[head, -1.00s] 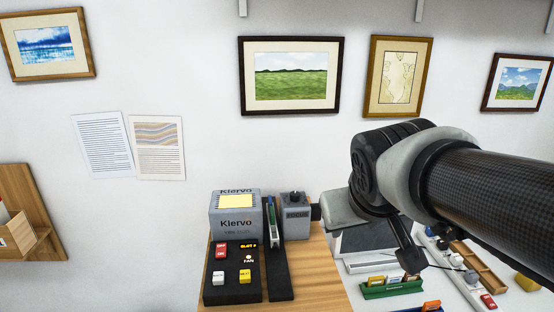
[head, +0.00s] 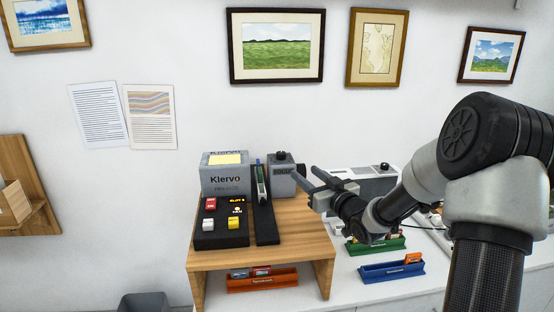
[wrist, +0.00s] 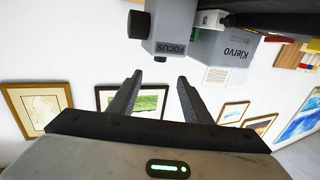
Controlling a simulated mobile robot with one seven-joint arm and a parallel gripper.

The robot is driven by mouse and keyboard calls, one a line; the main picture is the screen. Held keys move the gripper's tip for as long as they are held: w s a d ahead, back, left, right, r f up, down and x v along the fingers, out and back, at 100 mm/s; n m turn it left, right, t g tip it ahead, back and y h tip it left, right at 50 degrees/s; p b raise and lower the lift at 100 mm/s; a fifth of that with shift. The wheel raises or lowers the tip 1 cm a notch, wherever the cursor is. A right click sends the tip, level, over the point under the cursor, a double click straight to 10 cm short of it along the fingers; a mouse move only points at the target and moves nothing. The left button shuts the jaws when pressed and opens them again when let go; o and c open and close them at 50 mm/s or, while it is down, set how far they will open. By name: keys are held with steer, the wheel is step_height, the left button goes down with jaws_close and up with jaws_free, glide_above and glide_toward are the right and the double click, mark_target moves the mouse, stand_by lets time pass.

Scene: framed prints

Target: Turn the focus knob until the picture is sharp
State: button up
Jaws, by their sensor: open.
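The grey focus unit (head: 281,178), labelled FOCUS, stands beside the Klervo projector (head: 226,177) on a wooden stand. A dark round knob (head: 281,156) sits on its top. In the wrist view, which is upside down, the focus unit (wrist: 174,22) and its top knob (wrist: 160,58) show just beyond my fingertips. A black cylinder (wrist: 138,24) juts from the unit's side. My gripper (head: 304,172) is open and empty, close to the right of the focus unit; its fingers also show in the wrist view (wrist: 158,77). No projected picture is visible.
A black control panel (head: 222,226) with red, white and yellow buttons and a slide holder (head: 263,205) stand on the wooden stand (head: 265,257). A grey device (head: 376,183) sits behind my gripper. Green (head: 376,245) and blue (head: 392,270) trays lie right. Framed prints hang above.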

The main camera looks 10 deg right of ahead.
mark_target(281, 156)
steer(key=x, duration=1.7)
steer(key=shift+c, duration=0.6)
steer(key=c, duration=0.9)
steer(key=b, duration=0.2)
steer(key=shift+a+f+m+h+b, duration=0.15)
steer(key=shift+f+m+h+b, duration=0.15)
steer(key=shift+h, duration=0.1)
steer(key=shift+c, duration=0.2)
steer(key=m+h+b, duration=0.1)
steer(key=b, duration=0.2)
steer(key=shift+t+h+b, duration=0.3)
steer(key=shift+t+h, duration=0.1)
steer(key=m+h+b, duration=0.1)
steer(key=h+b, duration=0.1)
steer(key=b, duration=0.1)
steer(key=shift+a+r+m+h, duration=0.1)
steer(key=shift+r+m+h, duration=0.1)
steer(key=shift+m+h, duration=0.15)
steer(key=shift+r+m+h, duration=0.2)
steer(key=shift+m+h, duration=0.35)
steer(key=shift+h, duration=0.2)
steer(key=shift+d+m+h, duration=0.25)
steer(key=shift+m+h, duration=0.05)
steer(key=shift+h, duration=0.1)
